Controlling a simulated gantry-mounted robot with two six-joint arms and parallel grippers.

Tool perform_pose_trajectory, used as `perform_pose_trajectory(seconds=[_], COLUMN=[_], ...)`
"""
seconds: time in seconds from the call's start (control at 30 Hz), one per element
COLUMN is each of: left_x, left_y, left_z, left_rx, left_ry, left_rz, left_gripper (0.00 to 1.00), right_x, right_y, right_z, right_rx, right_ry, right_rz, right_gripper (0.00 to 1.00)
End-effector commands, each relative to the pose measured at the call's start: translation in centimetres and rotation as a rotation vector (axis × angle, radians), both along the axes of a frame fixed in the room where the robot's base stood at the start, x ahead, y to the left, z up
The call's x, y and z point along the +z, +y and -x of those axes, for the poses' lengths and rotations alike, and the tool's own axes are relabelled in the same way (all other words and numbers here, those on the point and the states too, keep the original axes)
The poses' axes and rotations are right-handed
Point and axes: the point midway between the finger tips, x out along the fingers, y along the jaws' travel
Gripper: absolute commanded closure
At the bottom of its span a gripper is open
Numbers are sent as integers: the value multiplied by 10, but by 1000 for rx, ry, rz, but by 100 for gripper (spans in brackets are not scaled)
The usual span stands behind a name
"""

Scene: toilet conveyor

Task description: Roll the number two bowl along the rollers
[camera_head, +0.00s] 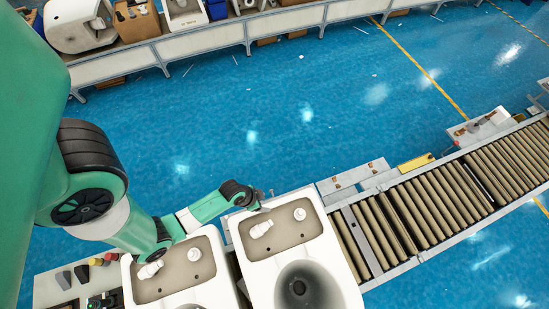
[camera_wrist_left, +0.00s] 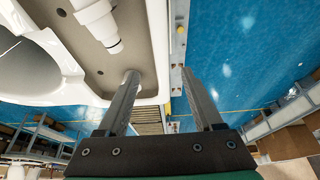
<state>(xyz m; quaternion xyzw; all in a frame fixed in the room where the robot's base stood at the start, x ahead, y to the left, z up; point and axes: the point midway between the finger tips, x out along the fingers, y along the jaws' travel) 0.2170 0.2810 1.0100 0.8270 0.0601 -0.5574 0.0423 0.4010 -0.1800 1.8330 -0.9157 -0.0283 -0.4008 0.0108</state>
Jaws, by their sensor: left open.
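Two white toilet bowls with open tanks sit side by side at the near left end of the roller conveyor; I see no number on either. The right bowl (camera_head: 263,278) is nearer the bare rollers, and the left bowl (camera_head: 213,296) is beside it. My left gripper (camera_head: 265,198) is at the far rim of the right bowl's tank. In the left wrist view my left gripper (camera_wrist_left: 160,74) is open, with the white tank wall (camera_wrist_left: 156,45) between its fingers, one on the inner side and one outside. Whether they touch is unclear. My right gripper is not in view.
The bare rollers (camera_head: 440,208) run clear toward the upper right. Small trays (camera_head: 352,177) and a yellow box (camera_head: 415,162) line the conveyor's far edge. A small-parts tray (camera_head: 95,275) is at the lower left. Blue floor (camera_head: 290,110) lies beyond.

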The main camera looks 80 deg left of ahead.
Motion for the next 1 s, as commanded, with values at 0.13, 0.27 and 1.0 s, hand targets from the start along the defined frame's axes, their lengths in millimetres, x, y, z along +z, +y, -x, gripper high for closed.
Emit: perform_pose_trajectory(seconds=[0.13, 0.27, 1.0], left_x=[-4, -24, -105], left_y=[2, 3, 8], left_z=[-4, -11, -48], left_rx=[1, -2, -1], left_ry=[-5, -6, -8], left_rz=[-3, -4, -4], left_gripper=[32, 32, 32], right_x=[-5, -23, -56], right_y=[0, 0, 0], right_z=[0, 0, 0], right_rx=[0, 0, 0], right_ry=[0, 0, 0], right_rz=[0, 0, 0], right_gripper=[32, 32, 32])
